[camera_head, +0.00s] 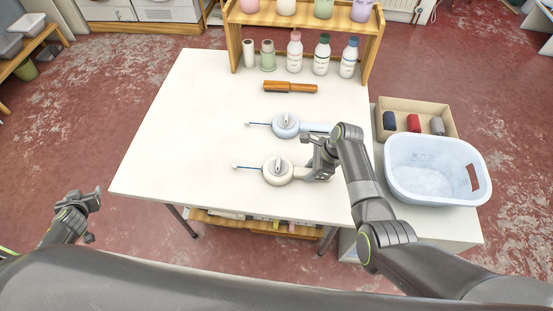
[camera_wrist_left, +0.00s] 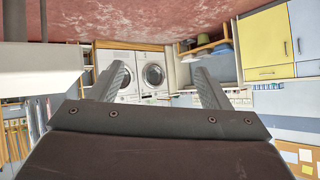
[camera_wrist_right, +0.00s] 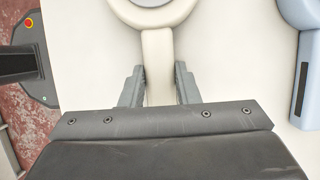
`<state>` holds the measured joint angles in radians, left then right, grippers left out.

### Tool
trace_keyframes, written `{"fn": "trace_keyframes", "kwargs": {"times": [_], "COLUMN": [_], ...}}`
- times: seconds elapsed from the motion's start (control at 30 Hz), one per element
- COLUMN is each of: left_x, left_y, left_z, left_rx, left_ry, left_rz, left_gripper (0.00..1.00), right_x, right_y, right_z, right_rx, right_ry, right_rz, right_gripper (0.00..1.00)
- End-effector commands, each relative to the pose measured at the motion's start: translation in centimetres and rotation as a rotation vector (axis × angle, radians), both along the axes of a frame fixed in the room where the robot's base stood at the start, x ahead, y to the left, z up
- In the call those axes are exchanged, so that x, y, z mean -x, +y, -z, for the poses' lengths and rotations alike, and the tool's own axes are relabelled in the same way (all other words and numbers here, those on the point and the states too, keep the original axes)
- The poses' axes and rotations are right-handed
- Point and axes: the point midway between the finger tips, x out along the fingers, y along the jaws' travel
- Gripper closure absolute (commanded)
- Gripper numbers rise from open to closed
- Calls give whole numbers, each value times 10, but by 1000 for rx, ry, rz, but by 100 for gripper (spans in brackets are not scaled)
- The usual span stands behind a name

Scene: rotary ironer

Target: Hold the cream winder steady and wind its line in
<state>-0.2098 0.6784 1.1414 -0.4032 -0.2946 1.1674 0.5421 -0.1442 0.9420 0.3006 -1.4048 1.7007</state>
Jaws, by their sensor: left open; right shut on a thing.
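The cream winder (camera_head: 278,172) lies on the white table, with a round body, a small crank on top and a blue line running out to the left. My right gripper (camera_head: 308,175) is shut on its handle at the right side; in the right wrist view the handle (camera_wrist_right: 158,60) sits between the fingers (camera_wrist_right: 158,88). A light blue winder (camera_head: 286,125) lies just beyond it, also with its line out to the left; its handle shows in the right wrist view (camera_wrist_right: 306,75). My left gripper (camera_head: 86,203) is open and empty, left of the table; its fingers (camera_wrist_left: 165,85) stand apart in the left wrist view.
The table (camera_head: 185,130) is clear on its left half. A white basket (camera_head: 425,185) and a box with rolled cloths (camera_head: 445,112) stand right of the table.

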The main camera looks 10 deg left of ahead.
Motion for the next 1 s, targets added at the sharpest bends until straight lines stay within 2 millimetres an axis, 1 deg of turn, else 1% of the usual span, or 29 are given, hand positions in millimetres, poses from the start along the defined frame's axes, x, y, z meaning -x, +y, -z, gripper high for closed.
{"fn": "trace_keyframes", "kwargs": {"times": [0.03, 0.13, 0.17, 0.2, 0.27, 0.3, 0.33, 0.37, 0.47, 0.57, 0.6, 0.67, 0.7, 0.77, 0.8, 0.83, 0.87, 0.9, 0.97, 1.0], "left_x": [-20, -55, -65, -80, -102, -113, -120, -125, -141, -155, -161, -169, -174, -181, -186, -189, -192, -195, -198, -200], "left_y": [12, 24, 25, 25, 19, 12, 5, -2, -32, -72, -91, -122, -144, -179, -204, -223, -243, -270, -311, -339], "left_z": [-29, -77, -91, -108, -129, -134, -134, -132, -122, -106, -100, -91, -86, -81, -79, -78, -78, -79, -84, -89], "left_rx": [-9, 10, 25, 52, 122, 179, 222, 264, 404, 550, 607, 694, 751, 835, 890, 928, 967, 1017, 1087, 1130], "left_ry": [-65, -196, -238, -299, -399, -450, -478, -499, -535, -524, -508, -473, -443, -389, -345, -311, -273, -220, -132, -68], "left_rz": [-4, -37, -53, -85, -165, -233, -282, -331, -487, -629, -682, -755, -800, -861, -897, -921, -944, -970, -1001, -1016], "left_gripper": [29, 29, 29, 29, 29, 29, 29, 29, 29, 29, 29, 29, 29, 29, 29, 29, 29, 29, 29, 29], "right_x": [0, 0, 0, 0, 0, 0, 0, 0, 0, 0, 0, 0, 0, 0, 0, 0, 0, 0, 0, 0], "right_y": [0, 0, 0, 0, 0, 0, 0, 0, 0, 0, 0, 0, 0, 0, 0, 0, 0, 0, 0, 0], "right_z": [0, 0, 0, 0, 0, 0, 0, 0, 0, 0, 0, 0, 0, 0, 0, 0, 0, 0, 0, 0], "right_rx": [0, 0, 0, 0, 0, 0, 0, 0, 0, 0, 0, 0, 0, 0, 0, 0, 0, 0, 0, 0], "right_ry": [0, 0, 0, 0, 0, 0, 0, 0, 0, 0, 0, 0, 0, 0, 0, 0, 0, 0, 0, 0], "right_rz": [0, 0, 0, 0, 0, 0, 0, 0, 0, 0, 0, 0, 0, 0, 0, 0, 0, 0, 0, 0], "right_gripper": [99, 99, 99, 99, 99, 99, 99, 99, 99, 99, 99, 99, 99, 99, 99, 99, 99, 99, 99, 99]}}
